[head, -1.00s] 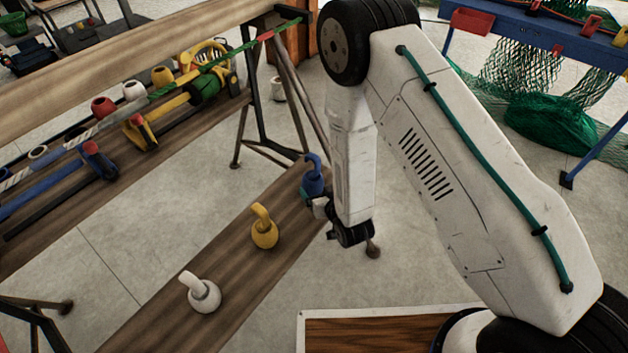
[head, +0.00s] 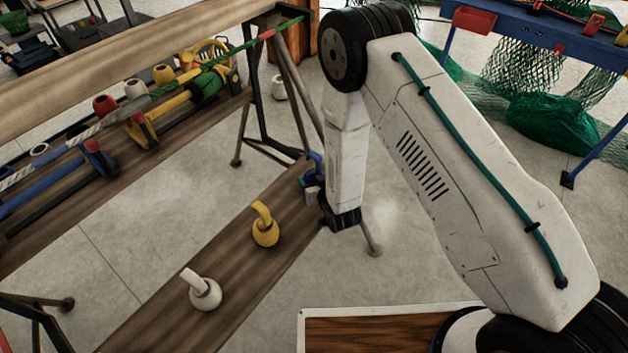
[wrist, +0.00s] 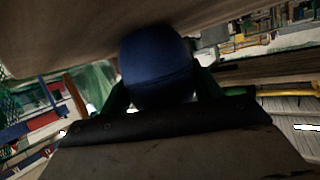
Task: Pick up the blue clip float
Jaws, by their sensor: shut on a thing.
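The blue clip float (head: 316,160) is at the far end of the wooden bench, partly hidden behind my arm in the head view. In the wrist view the blue float (wrist: 157,66) fills the space between the fingers. My gripper (head: 314,190) is shut on it; the green fingers (wrist: 160,98) flank it on both sides. I cannot tell whether the float still touches the bench.
A yellow clip float (head: 265,230) and a white clip float (head: 205,292) stand on the same bench (head: 170,300), nearer to the camera. A rack with ropes and coloured fittings (head: 140,130) stands to the left. Green netting (head: 545,120) hangs at the right.

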